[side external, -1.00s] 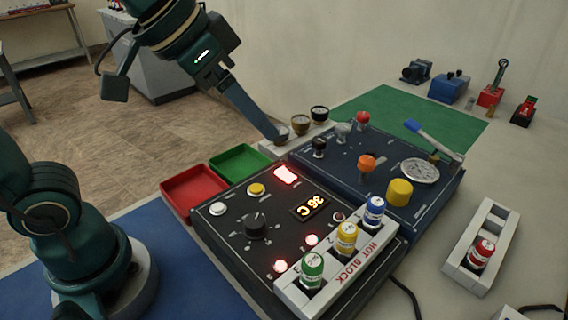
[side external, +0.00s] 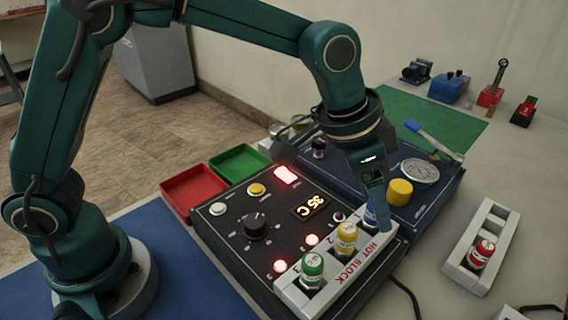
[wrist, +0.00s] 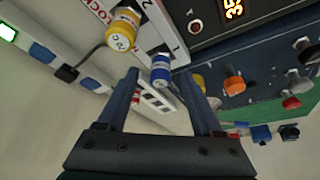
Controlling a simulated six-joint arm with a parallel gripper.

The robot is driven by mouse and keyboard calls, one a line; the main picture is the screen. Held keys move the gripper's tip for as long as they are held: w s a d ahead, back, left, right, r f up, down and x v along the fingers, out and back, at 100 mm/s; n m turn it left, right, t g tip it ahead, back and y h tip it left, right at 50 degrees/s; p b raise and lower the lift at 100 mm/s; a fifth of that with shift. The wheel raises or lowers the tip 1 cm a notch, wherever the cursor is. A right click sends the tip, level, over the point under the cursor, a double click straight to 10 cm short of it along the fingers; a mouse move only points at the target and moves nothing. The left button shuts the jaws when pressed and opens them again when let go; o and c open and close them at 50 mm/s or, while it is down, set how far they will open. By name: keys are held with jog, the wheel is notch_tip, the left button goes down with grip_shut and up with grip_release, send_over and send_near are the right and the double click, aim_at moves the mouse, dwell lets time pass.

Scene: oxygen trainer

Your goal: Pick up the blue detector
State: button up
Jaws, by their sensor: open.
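The blue detector, a small white-labelled vial with a blue cap, stands in the slot of the white hot block nearest the dark blue panel. In the side view the blue detector (side external: 369,216) is partly hidden behind my gripper (side external: 380,214), which points down at it. In the wrist view the blue detector (wrist: 161,69) shows between the tips of my gripper's two fingers (wrist: 160,76), with gaps at the sides. My gripper is open and empty. Whether a finger touches the vial, I cannot tell.
The hot block (side external: 345,268) also holds a yellow vial (side external: 346,240) beside the blue one and a green vial (side external: 312,270). A yellow knob (side external: 400,192) rises close behind my gripper. A white rack (side external: 494,228) with a red vial (side external: 482,253) stands to the right.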

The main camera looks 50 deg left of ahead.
jog(key=shift+x, duration=0.95)
grip_shut()
jog(key=shift+r, duration=0.15)
jog(key=shift+r, duration=0.5)
jog(key=r, duration=0.3)
jog(key=shift+w+a+r, duration=0.1)
jog(key=shift+a+r, duration=0.15)
jog(key=shift+a, duration=0.1)
jog(key=a+r, duration=0.6)
jog(key=a, duration=0.5)
jog(key=shift+w, duration=0.25)
